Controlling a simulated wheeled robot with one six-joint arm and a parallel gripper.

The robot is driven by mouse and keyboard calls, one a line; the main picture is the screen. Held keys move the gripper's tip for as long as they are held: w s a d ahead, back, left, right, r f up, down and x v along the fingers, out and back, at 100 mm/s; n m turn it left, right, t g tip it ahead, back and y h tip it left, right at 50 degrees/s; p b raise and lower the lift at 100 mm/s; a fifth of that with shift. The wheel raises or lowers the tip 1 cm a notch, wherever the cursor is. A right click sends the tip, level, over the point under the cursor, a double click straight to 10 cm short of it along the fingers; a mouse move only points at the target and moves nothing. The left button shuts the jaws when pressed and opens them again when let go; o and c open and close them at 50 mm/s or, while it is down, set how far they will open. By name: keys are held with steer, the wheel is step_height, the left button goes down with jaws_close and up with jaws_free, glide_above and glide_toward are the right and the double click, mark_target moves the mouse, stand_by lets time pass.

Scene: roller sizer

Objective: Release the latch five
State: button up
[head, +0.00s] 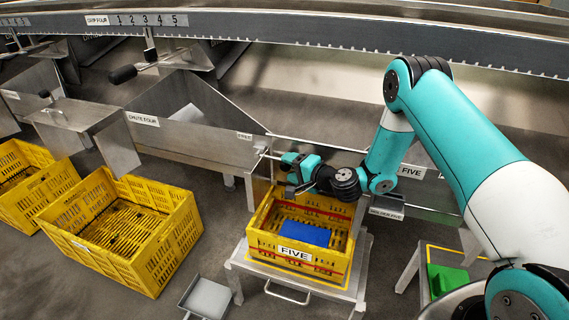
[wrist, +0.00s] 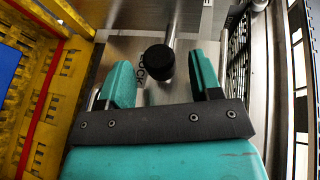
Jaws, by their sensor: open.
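In the wrist view a black round knob on a metal rod (wrist: 159,61), likely the handle of latch five, stands between the two teal fingers of my gripper (wrist: 160,72). The fingers are apart, with a gap on both sides of the knob. A partly hidden label ending in "OCK" (wrist: 143,75) shows on the plate behind it. In the head view my gripper (head: 291,174) is at the chute end above the crate marked FIVE, and a short metal rod (head: 265,153) shows just left of it. The knob itself is hidden there.
The yellow crate FIVE (head: 258,244) holds a blue block (head: 305,234) and stands on a metal stand (head: 343,291) under my gripper. More yellow crates (head: 83,262) stand at left. Levers with black grips (head: 123,74) hang at upper left. A green block (head: 447,280) lies at lower right.

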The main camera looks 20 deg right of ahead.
steer(key=shift+x, duration=1.35)
jaws_close()
steer(key=shift+r, duration=0.15)
